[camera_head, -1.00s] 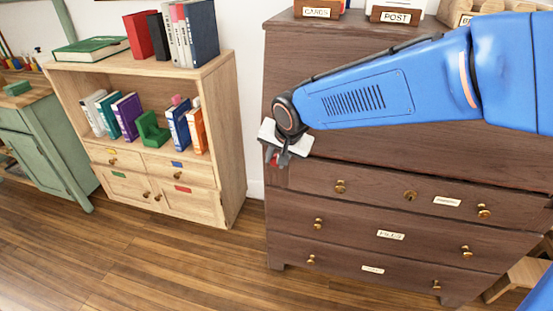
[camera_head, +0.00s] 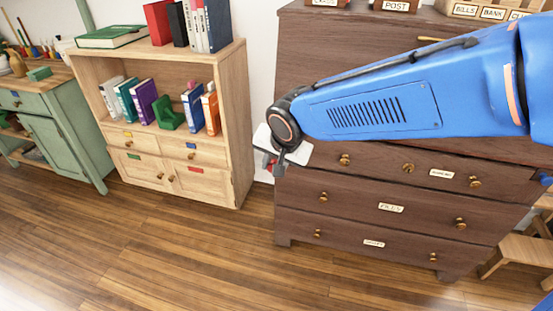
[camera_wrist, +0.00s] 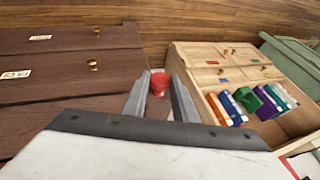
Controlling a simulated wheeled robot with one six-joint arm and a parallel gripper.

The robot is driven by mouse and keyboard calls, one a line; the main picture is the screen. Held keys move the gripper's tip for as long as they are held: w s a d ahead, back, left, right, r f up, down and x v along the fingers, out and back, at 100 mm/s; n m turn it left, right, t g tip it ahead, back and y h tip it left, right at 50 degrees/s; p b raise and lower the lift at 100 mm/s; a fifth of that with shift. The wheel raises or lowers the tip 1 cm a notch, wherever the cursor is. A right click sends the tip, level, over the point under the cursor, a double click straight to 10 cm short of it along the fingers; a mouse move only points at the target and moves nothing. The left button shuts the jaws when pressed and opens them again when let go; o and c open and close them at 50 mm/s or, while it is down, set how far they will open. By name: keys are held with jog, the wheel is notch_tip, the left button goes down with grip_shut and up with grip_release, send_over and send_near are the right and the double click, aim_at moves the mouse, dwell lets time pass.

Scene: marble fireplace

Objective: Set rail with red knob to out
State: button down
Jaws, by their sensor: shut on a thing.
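The red knob (camera_wrist: 159,80) sits between the two fingers of my gripper (camera_wrist: 159,92) in the wrist view. The fingers are shut on it. In the head view a bit of the red knob (camera_head: 269,164) shows at the fingertips of my gripper (camera_head: 267,166), by the upper left front edge of the dark brown desk (camera_head: 345,217). The rail behind the knob is hidden by my gripper and wrist, so I cannot tell how far it stands out.
A light wood bookcase (camera_head: 240,120) stands close to the left of the desk. A green cabinet (camera_head: 66,150) is further left. Drawers with brass knobs lie below my arm. The wooden floor (camera_head: 170,260) in front is clear.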

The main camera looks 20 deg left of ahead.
jog(key=s, duration=0.9)
jog(key=shift+s, duration=0.35)
jog(key=c, duration=1.4)
grip_release()
jog(key=shift+s, duration=0.1)
jog(key=shift+c, duration=0.2)
jog(key=v, duration=1.7)
jog(key=shift+s, duration=0.2)
jog(key=shift+d+r, duration=0.1)
jog(key=shift+d, duration=0.05)
